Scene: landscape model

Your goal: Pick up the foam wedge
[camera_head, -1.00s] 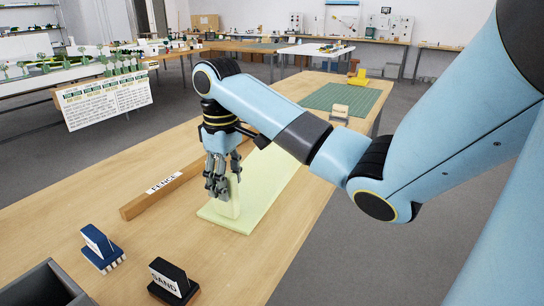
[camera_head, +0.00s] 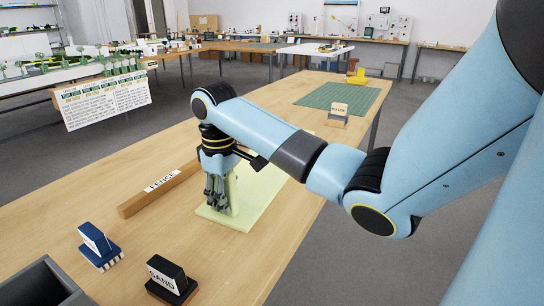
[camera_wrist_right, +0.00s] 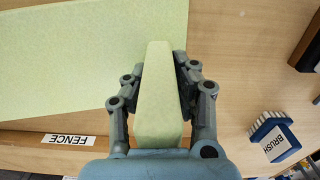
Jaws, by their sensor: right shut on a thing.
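The foam wedge (camera_wrist_right: 158,90) is a pale green tapered block. In the right wrist view it stands between the two fingers of my right gripper (camera_wrist_right: 160,88), which is shut on it. In the head view my right gripper (camera_head: 217,203) points down at the near end of a pale green board (camera_head: 262,203), and the wedge (camera_head: 233,192) shows only in part behind the fingers. I cannot tell whether the wedge touches the board. My left gripper is not in view.
A wooden bar labelled FENCE (camera_head: 160,188) lies left of the board. A blue brush block (camera_head: 100,247), a dark SAND block (camera_head: 170,280) and a grey bin (camera_head: 40,285) are at the near end. A green mat (camera_head: 340,96) lies farther back.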

